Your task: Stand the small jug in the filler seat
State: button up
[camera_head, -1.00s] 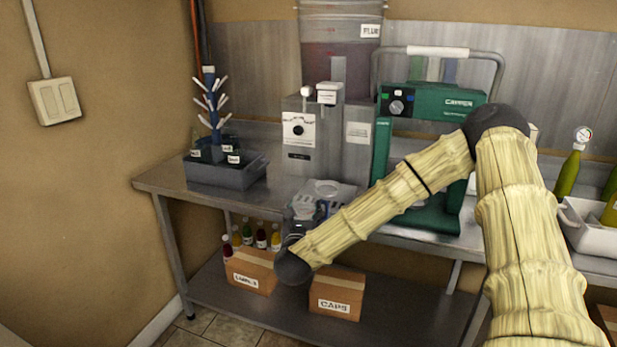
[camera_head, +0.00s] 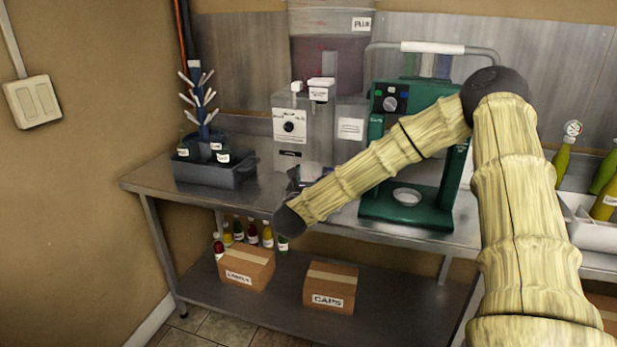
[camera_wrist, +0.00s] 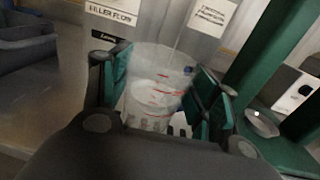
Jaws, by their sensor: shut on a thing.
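The small jug (camera_wrist: 155,85) is clear plastic with red measuring marks. In the wrist view it stands roughly upright between the green-padded fingers of my gripper (camera_wrist: 158,95), which is shut on it. The filler (camera_head: 290,128) is a grey metal unit with a dial, under a large clear tank. Its labelled front (camera_wrist: 112,14) is right behind the jug in the wrist view. A slotted surface shows below the jug, but I cannot tell whether they touch. In the head view my gripper (camera_head: 298,180) is before the filler's base, and my arm hides the jug and the seat.
A green capper (camera_head: 415,205) with a round pale plate stands just right of the filler. A grey tray (camera_head: 215,175) with a bottle tree stands left. Bare bench lies between tray and filler.

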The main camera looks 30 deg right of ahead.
aim_at(318, 168)
jog(key=p+x, duration=0.1)
jog(key=x, duration=0.2)
jog(key=shift+s+d, duration=0.15)
jog(key=shift+d, duration=0.1)
jog(key=shift+w+d+f, duration=0.25)
jog(key=b+x, duration=0.2)
jog(key=x, duration=0.1)
jog(key=shift+d+f, duration=0.15)
jog(key=shift+f, duration=0.05)
jog(key=shift+b+x, duration=0.8)
jog(key=shift+x, duration=0.4)
jog(key=shift+d+r, duration=0.1)
jog(key=shift+s+b, duration=0.15)
jog(key=shift+b, duration=0.5)
jog(key=shift+f+b, duration=1.3)
jog(key=shift+b, duration=1.45)
dwell(1.2)
jog(key=o, duration=1)
jog(key=shift+o, duration=0.2)
